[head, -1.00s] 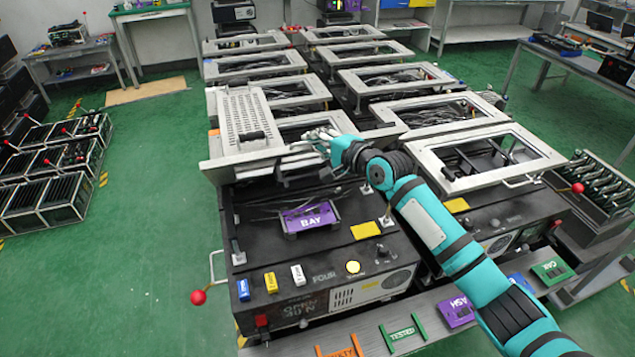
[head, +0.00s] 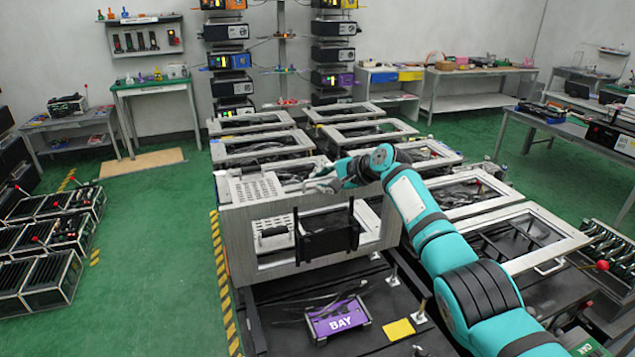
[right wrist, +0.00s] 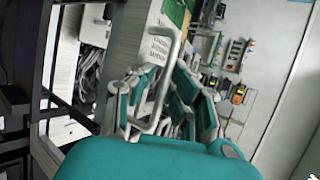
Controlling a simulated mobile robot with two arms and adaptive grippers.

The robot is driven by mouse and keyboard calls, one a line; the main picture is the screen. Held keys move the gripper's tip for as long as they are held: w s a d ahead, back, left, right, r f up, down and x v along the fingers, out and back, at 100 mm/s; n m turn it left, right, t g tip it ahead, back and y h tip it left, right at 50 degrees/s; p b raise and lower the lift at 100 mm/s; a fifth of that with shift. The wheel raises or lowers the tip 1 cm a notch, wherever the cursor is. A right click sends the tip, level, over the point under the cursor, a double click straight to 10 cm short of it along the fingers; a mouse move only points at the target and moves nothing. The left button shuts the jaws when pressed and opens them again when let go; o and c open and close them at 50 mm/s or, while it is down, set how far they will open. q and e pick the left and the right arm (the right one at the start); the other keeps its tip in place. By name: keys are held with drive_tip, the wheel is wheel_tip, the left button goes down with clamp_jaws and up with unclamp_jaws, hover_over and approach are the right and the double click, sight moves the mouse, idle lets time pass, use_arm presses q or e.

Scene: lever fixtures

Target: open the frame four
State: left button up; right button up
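Frame four (head: 375,226) is the near left metal frame, now standing raised and close to upright above its black base. Its underside faces me, with a black box (head: 328,236) across its opening. The base carries a purple BAY block (head: 338,320). My right gripper (head: 322,182) is at the frame's top edge, on its far side, partly hidden there. In the right wrist view its fingers (right wrist: 160,88) lie on either side of a grey bent handle (right wrist: 176,45) and appear shut on it. My left gripper is not in view.
Other metal frames lie flat behind, and one more (head: 555,232) lies at the right. Green floor (head: 150,270) is open at the left, with slotted racks (head: 45,270) farther left.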

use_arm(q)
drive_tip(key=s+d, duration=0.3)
use_arm(e)
drive_tip(key=shift+o, duration=1)
drive_tip(key=shift+s+d+r, duration=0.3)
drive_tip(key=shift+s+d, duration=0.3)
drive_tip(key=shift+s, duration=0.1)
drive_tip(key=shift+w+r+p, duration=0.2)
drive_tip(key=shift+r+p, duration=0.05)
drive_tip(key=shift+p, duration=0.05)
use_arm(q)
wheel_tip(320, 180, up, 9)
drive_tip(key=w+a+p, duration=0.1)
drive_tip(key=p, duration=0.7)
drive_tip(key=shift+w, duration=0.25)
use_arm(e)
drive_tip(key=d+r, duration=0.4)
drive_tip(key=r, duration=0.5)
drive_tip(key=d+r, duration=0.3)
drive_tip(key=r, duration=0.5)
drive_tip(key=shift+d+r, duration=0.35)
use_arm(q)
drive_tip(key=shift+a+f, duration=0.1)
use_arm(e)
drive_tip(key=shift+w, duration=0.15)
